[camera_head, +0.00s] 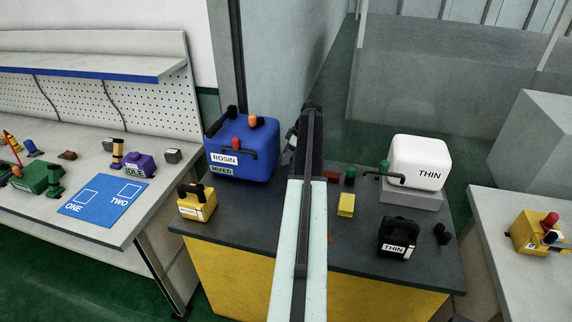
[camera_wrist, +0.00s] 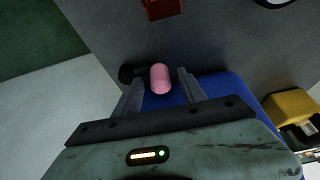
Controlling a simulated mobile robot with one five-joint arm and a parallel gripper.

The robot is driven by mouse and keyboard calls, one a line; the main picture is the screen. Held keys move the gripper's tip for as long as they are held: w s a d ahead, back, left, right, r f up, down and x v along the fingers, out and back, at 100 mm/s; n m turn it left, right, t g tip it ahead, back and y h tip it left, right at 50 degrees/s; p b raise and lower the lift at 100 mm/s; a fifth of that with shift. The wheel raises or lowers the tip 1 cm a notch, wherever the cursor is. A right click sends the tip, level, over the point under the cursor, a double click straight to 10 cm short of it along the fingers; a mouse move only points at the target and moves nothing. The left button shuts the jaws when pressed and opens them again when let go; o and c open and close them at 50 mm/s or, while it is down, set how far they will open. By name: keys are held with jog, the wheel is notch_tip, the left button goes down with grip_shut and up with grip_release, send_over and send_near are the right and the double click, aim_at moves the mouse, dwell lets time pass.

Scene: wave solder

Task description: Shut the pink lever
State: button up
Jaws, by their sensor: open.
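The pink lever's rounded tip (camera_wrist: 160,77) shows in the wrist view, between the two open fingers of my gripper (camera_wrist: 157,83) or just beyond them. I cannot tell whether either finger touches it. The blue tank (camera_wrist: 222,90) lies behind and right of the fingers. In the head view, the blue tank (camera_head: 255,167), labelled ROSIN and MIXED, stands left of my arm. My gripper (camera_head: 291,138) is partly visible beside its right side. I cannot make out the pink lever in that view; my arm may hide it.
A black knob (camera_wrist: 128,73) is close left of the pink tip. A white THIN tank (camera_head: 418,160) stands to the right. A yellow can (camera_head: 196,204) stands in front of the blue tank.

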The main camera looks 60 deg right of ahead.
jog(key=shift+f, duration=0.1)
grip_shut()
jog(key=shift+w+a+m+h, duration=0.15)
jog(key=shift+w+m+h, duration=0.2)
jog(key=shift+m, duration=0.45)
grip_release()
